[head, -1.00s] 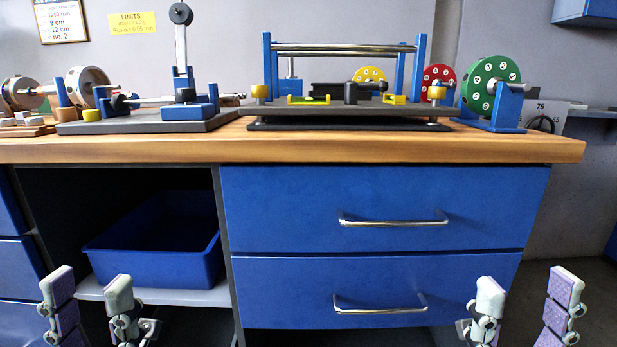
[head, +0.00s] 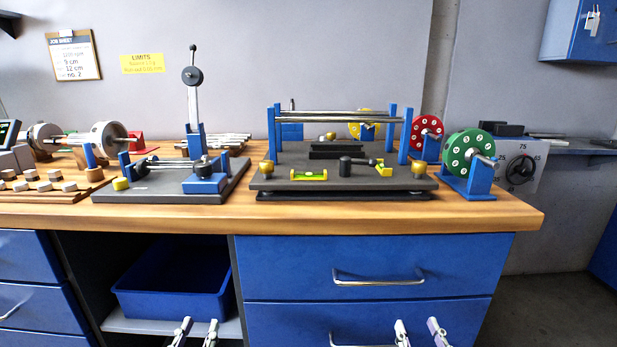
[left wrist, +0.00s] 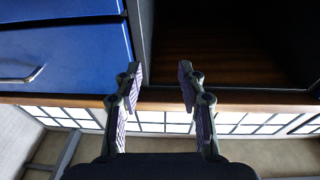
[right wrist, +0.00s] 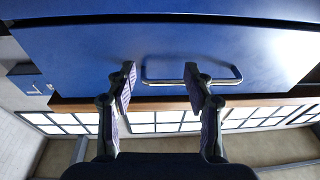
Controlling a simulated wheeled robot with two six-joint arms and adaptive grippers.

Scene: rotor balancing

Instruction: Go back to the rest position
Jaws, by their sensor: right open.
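My left gripper (head: 196,330) shows at the bottom of the head view, in front of the open shelf bay below the bench. Its two fingers stand apart with nothing between them, as the left wrist view (left wrist: 160,85) also shows. My right gripper (head: 420,330) is at the bottom of the head view, in front of the lower drawer. Its fingers are apart and empty in the right wrist view (right wrist: 160,85), where a drawer handle (right wrist: 190,82) lies beyond them. Both grippers are below the benchtop and hold nothing.
The wooden bench (head: 300,218) carries a balancing stand with rails (head: 340,115), a grey plate with a lever device (head: 193,110), a green disc (head: 463,153) and a red disc (head: 427,132). A blue bin (head: 175,285) sits on the shelf below. Blue drawers (head: 375,265) face me.

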